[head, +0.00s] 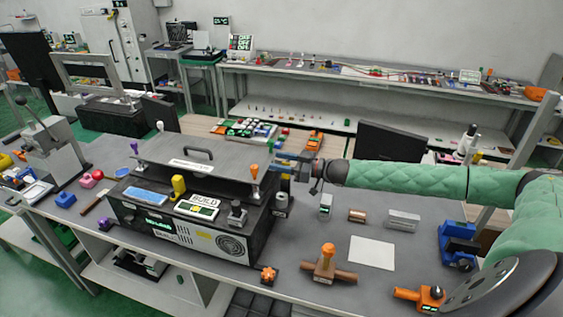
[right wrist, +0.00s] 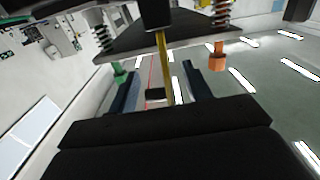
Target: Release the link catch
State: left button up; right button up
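A black and grey machine (head: 215,236) stands on the bench under a grey lid plate (head: 200,166) with a dark handle (head: 198,152). An orange knob (head: 254,172) stands at the plate's right end and a purple knob (head: 134,147) at its left. My right gripper (head: 279,163) is beside the right end, near the orange knob. In the right wrist view my right gripper (right wrist: 158,84) has its blue fingers apart. A yellow rod (right wrist: 164,62) hangs from a black block and shows between them, touching neither. I cannot tell which part is the link catch. My left gripper is not in view.
An orange-topped brown T-handle (head: 327,262), a white sheet (head: 371,253), a copper cylinder (head: 357,215) and a blue fixture (head: 458,244) lie to the right on the bench. A grey lever press (head: 55,145) stands at left.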

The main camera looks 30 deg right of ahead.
jog(key=c, duration=0.8)
jog(key=shift+d, duration=0.1)
jog(key=m, duration=0.2)
jog(key=w+d+m, duration=0.1)
jog(key=shift+f+m+p, duration=0.3)
jog(key=o, duration=0.9)
jog(key=shift+o, duration=0.4)
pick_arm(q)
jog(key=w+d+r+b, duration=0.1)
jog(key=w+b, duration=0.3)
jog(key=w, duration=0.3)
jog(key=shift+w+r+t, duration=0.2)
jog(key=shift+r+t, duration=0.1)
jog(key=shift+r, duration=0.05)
pick_arm(e)
jog(key=v, duration=0.8)
